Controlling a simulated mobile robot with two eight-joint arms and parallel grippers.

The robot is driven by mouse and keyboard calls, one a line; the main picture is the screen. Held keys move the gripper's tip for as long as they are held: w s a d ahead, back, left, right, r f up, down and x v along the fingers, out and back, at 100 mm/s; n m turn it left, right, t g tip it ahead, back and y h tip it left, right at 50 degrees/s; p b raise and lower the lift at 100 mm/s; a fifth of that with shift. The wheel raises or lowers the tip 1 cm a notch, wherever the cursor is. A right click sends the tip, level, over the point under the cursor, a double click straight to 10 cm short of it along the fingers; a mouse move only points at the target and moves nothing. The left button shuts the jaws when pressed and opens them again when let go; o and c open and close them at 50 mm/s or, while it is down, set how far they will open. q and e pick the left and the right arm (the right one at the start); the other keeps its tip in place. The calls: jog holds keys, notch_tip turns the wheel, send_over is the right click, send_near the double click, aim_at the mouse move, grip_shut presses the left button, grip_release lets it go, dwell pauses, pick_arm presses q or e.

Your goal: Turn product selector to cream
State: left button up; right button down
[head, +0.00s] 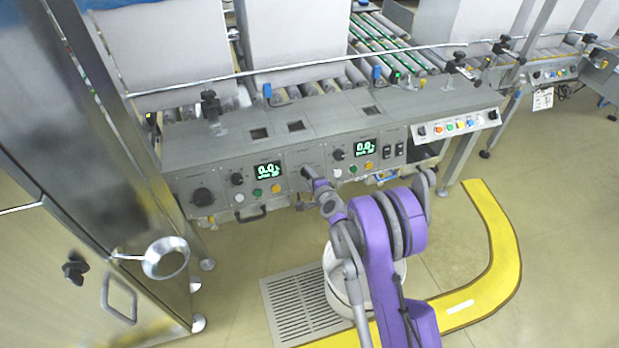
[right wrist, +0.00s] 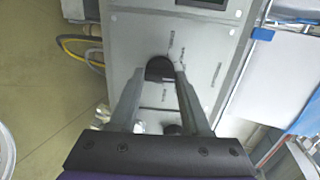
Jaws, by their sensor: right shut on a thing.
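My right gripper (head: 308,173) reaches the front of the grey control panel, left of the second display. In the right wrist view its two fingers (right wrist: 160,76) are shut on a black round selector knob (right wrist: 159,68), one on each side. Small labels are printed on the plate around this knob, but they are too small to read, so its setting cannot be told. In the head view my gripper hides this knob. My left gripper is not in view.
The panel also carries a large black knob (head: 203,196), small knobs and two lit displays (head: 268,170) (head: 367,147). A row of coloured buttons (head: 457,125) is at right. A steel cabinet (head: 80,262) stands at left. Open floor lies right of the yellow floor strip (head: 497,240).

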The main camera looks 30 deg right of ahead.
dwell(0.4)
jog(key=shift+c, duration=1.8)
grip_release()
jog(key=p+v, duration=0.2)
jog(key=v, duration=0.9)
jog(key=shift+w+r, duration=0.1)
